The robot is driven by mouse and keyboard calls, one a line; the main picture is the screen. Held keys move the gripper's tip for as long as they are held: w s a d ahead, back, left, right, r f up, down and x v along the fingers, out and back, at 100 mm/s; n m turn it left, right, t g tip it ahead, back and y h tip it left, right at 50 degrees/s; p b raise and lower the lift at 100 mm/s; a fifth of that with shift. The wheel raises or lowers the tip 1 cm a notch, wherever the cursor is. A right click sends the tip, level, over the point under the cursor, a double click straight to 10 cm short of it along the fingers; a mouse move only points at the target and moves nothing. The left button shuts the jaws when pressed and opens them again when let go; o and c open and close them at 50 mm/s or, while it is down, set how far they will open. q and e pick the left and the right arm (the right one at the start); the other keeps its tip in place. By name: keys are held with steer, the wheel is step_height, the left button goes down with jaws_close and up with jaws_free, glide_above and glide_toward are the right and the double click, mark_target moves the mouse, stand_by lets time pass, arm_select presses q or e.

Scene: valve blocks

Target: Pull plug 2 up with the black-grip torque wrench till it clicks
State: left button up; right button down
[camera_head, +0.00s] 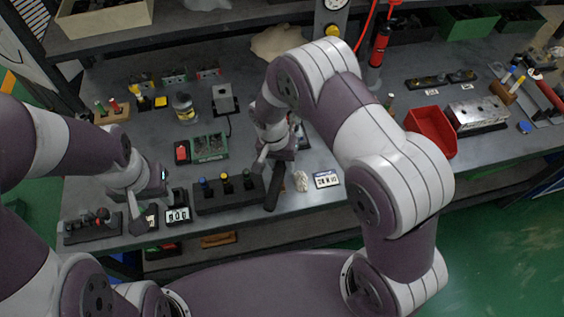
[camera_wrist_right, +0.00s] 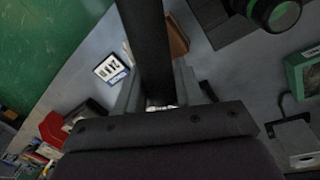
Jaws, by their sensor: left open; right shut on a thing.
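My right gripper (camera_head: 268,162) is shut on a dark bar, apparently the black-grip torque wrench (camera_head: 273,192), at the middle of the bench. In the right wrist view the wrench's dark grip (camera_wrist_right: 149,45) runs between the two fingers (camera_wrist_right: 157,92). The wrench's working end is hidden. A dark block (camera_head: 230,197) with blue, yellow and orange-topped posts stands just left of the wrench. Another dark block (camera_head: 92,228) with black and red plugs sits at the front left. I cannot tell which plug is number 2. My left gripper (camera_head: 138,212) is open and empty between these blocks.
A white display card (camera_head: 326,179) lies right of the wrench and shows in the right wrist view (camera_wrist_right: 110,68). A small counter box (camera_head: 177,214) stands beside my left gripper.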

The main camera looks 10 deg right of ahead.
step_height(320, 180, up, 7)
steer(key=p, duration=0.5)
steer(key=shift+r, duration=0.1)
